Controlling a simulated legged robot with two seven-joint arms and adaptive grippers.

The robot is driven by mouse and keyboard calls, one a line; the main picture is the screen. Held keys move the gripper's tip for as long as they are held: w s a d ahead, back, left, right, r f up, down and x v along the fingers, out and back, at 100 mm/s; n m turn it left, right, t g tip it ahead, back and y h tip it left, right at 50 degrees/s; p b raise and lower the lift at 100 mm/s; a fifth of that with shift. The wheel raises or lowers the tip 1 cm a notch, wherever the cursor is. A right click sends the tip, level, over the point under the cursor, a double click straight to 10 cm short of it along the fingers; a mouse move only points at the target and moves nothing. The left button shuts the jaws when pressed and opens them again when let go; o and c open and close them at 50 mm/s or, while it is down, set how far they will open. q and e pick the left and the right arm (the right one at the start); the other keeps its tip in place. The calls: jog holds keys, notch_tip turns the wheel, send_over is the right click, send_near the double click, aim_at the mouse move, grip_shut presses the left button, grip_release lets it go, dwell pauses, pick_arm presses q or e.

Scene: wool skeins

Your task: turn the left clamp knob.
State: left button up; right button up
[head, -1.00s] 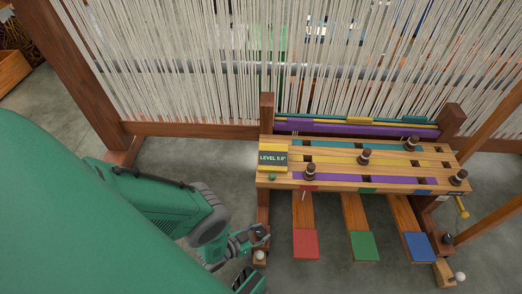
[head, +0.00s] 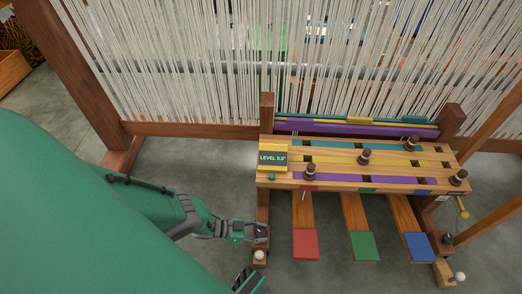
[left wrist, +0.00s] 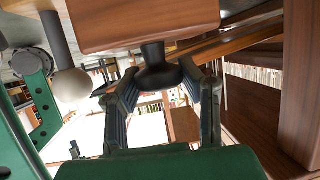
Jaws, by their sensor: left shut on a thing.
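The left clamp knob (left wrist: 158,72) is dark and flared, under a wooden block in the left wrist view. The fingers of my left gripper (left wrist: 164,88) stand on both sides of it and are shut on it. In the head view my left gripper (head: 262,233) is at the lower left post of the wooden bench, and it hides the knob there. A white ball (head: 259,256) sits just below the gripper; a pale ball on a dark stem (left wrist: 71,86) is left of the knob in the wrist view. A green and black part at the bottom of the head view may be my right gripper (head: 250,282).
The bench (head: 350,181) carries several dark pegs and a display reading LEVEL 0.0° (head: 272,158). Red (head: 305,245), green (head: 364,246) and blue (head: 418,246) pedals stand right of my gripper. Loom threads hang behind. The floor left of the post is open.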

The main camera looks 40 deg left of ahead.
dwell(0.5)
pick_arm(q)
jog(key=o, duration=1.2)
jog(key=v, duration=1.2)
jog(key=shift+f, duration=0.15)
